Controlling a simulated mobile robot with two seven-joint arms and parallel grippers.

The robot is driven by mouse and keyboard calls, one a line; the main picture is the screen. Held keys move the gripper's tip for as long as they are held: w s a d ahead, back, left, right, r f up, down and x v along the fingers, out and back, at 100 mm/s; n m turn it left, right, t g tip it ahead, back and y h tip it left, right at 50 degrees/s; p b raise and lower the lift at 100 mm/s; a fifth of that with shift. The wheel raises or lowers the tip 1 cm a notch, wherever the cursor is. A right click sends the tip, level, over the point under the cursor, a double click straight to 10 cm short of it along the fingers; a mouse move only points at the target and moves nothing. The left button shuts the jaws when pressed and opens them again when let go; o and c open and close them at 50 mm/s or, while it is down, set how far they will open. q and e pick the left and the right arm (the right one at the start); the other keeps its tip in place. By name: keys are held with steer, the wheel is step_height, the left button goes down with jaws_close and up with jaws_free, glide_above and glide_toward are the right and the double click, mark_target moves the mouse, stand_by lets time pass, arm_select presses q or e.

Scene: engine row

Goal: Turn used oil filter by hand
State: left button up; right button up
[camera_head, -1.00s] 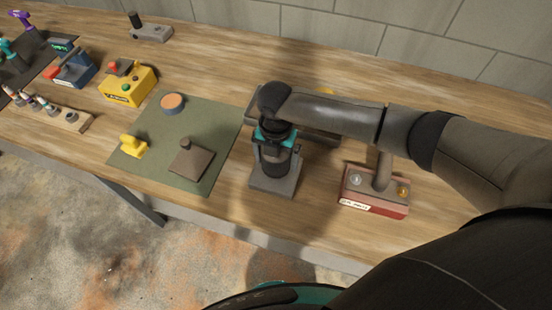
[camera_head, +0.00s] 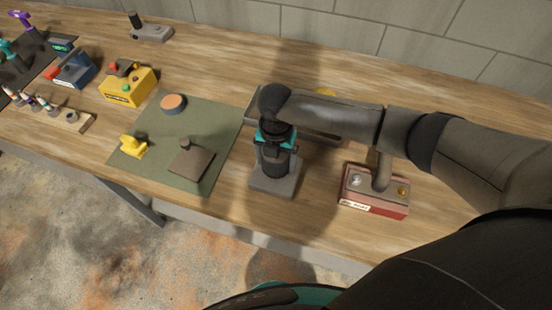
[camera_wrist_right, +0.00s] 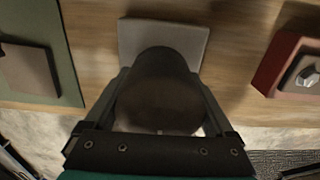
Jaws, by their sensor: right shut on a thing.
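The used oil filter (camera_head: 274,168) is a dark upright cylinder on a grey base plate (camera_head: 289,186) near the bench's front edge. My right gripper (camera_head: 275,150) points down from above, shut around the filter. In the right wrist view the filter's dark round top (camera_wrist_right: 160,85) lies between the two fingers, with the grey plate (camera_wrist_right: 190,38) behind it. The gripper and wrist hide much of the filter's upper part in the head view. My left gripper is not in view.
A green mat (camera_head: 215,135) left of the filter holds a brown block (camera_head: 190,163), a yellow piece (camera_head: 133,147) and an orange-topped disc (camera_head: 173,103). A red box (camera_head: 372,205) stands close on the right. A grey tray (camera_head: 322,134) lies behind the filter.

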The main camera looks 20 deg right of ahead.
steer(key=shift+c, duration=1.4)
steer(key=n, duration=0.6)
steer(key=shift+r+n, duration=0.1)
steer(key=shift+n, duration=0.2)
steer(key=n+b, duration=0.1)
steer(key=n, duration=0.3)
steer(key=shift+n, duration=0.4)
steer(key=n, duration=0.4)
steer(key=shift+n+b, duration=0.3)
steer(key=shift+b, duration=0.05)
steer(key=shift+w+b, duration=0.15)
steer(key=shift+b, duration=0.5)
steer(key=shift+n+b, duration=0.6)
steer(key=o, duration=1.5)
